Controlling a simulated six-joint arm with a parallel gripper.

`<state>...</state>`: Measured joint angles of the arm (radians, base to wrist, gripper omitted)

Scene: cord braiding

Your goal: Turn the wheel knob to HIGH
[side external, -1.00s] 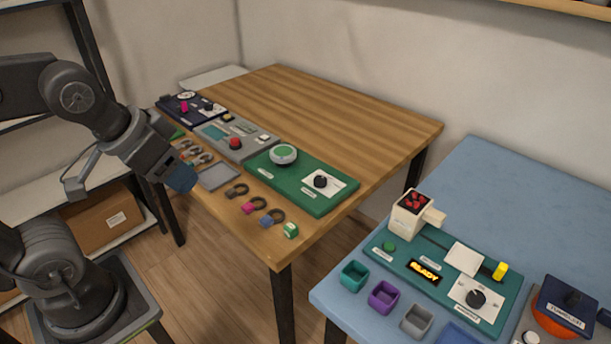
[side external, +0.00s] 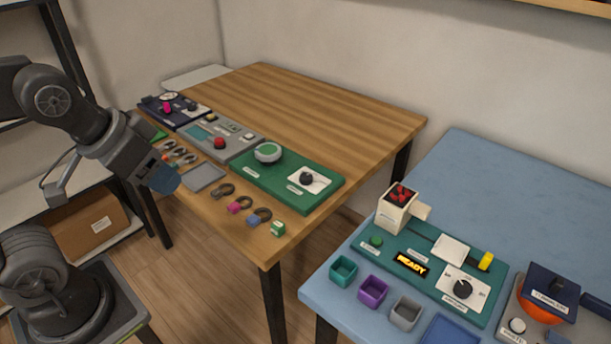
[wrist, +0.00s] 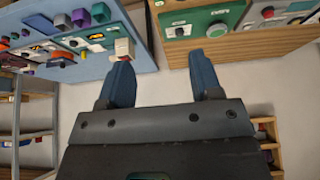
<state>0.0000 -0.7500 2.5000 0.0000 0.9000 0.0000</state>
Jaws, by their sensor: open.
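A black knob (side external: 307,178) sits on a white dial plate on the green panel (side external: 290,196) on the wooden table. Another black knob (side external: 462,288) sits on a white dial plate on the teal panel (side external: 368,248) on the blue table. The dial lettering is too small to tell which is the wheel knob or where either points. My gripper (side external: 164,180) hangs near the wooden table's left edge, well left of both knobs. In the wrist view its blue fingers (wrist: 160,80) are apart with nothing between them. The green panel's knob also shows there (wrist: 217,30).
Several ring-shaped pieces and a tray (side external: 204,177) lie along the front edge. A gap separates the two tables. The wooden table's back (side external: 310,105) is clear.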

